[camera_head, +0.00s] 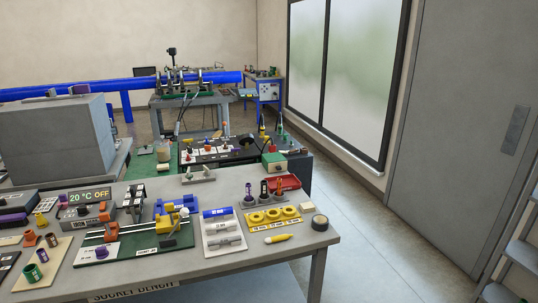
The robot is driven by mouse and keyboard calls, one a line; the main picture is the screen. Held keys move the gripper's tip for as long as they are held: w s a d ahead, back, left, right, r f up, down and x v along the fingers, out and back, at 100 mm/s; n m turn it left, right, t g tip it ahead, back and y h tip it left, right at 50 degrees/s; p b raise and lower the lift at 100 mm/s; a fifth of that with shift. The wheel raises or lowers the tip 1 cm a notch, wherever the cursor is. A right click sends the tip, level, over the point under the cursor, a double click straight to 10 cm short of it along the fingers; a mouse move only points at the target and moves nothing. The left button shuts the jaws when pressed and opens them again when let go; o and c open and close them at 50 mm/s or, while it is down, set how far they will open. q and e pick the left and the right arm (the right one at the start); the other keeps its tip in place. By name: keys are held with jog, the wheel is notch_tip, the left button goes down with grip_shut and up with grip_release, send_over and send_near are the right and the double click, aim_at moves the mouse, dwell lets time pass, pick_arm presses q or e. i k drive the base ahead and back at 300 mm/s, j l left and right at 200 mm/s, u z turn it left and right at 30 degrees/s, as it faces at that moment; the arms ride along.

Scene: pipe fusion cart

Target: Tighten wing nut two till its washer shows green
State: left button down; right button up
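Neither of my grippers is in view. The pipe clamp machine (183,88) stands on a grey cart (196,101) at the back centre. A long blue pipe (112,86) runs through its dark upright clamps from the left. Wing nut two and its washer are too small to make out at this distance, so I cannot tell any washer colour.
Open floor (365,240) lies right, before a grey door (465,120).

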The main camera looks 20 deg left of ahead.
aim_at(207, 173)
jog(key=u, duration=1.25)
